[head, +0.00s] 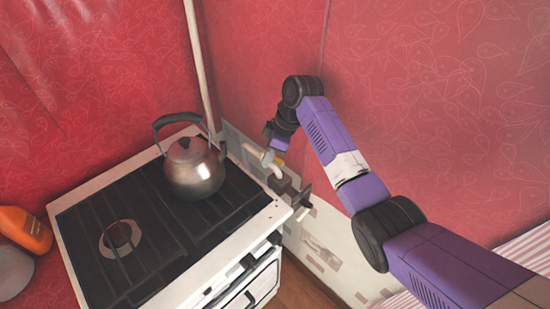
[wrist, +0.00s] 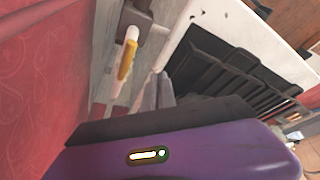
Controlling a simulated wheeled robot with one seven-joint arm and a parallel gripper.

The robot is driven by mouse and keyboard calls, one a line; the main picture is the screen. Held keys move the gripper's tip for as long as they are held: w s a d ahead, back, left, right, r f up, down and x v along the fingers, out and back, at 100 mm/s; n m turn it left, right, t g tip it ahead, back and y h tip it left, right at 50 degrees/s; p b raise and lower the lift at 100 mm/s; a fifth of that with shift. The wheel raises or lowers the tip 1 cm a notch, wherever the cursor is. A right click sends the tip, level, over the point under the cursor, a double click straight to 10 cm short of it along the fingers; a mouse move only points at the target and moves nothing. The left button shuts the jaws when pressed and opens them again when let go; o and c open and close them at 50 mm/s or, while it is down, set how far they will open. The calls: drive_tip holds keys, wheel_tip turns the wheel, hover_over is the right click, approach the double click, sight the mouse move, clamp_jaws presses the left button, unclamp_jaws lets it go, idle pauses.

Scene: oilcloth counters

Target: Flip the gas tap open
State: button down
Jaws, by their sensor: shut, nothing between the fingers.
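The gas tap's yellow handle (wrist: 127,60) shows in the wrist view, lying roughly in line with a white pipe (wrist: 132,33) by the wall. In the head view the handle (head: 280,162) is a small yellow patch, partly hidden by my gripper. My gripper (head: 266,157) is at the wall behind the stove's right back corner, close beside the tap. Its grey fingers (wrist: 155,90) are shut and empty, to the right of the handle in the wrist view. I cannot tell whether they touch it.
The stove (head: 90,205) stands left of the tap, with a metal kettle (head: 194,172) on its back right. An orange bottle (head: 25,228) is at the far left. The red wall and its pale lower part bound the space behind the tap.

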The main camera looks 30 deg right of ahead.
wheel_tip(320, 180, up, 7)
drive_tip(key=w+d+b, duration=0.1)
drive_tip(key=d, duration=0.1)
drive_tip(key=shift+d+r, duration=0.2)
drive_tip(key=shift+d, duration=0.05)
idle(0.4)
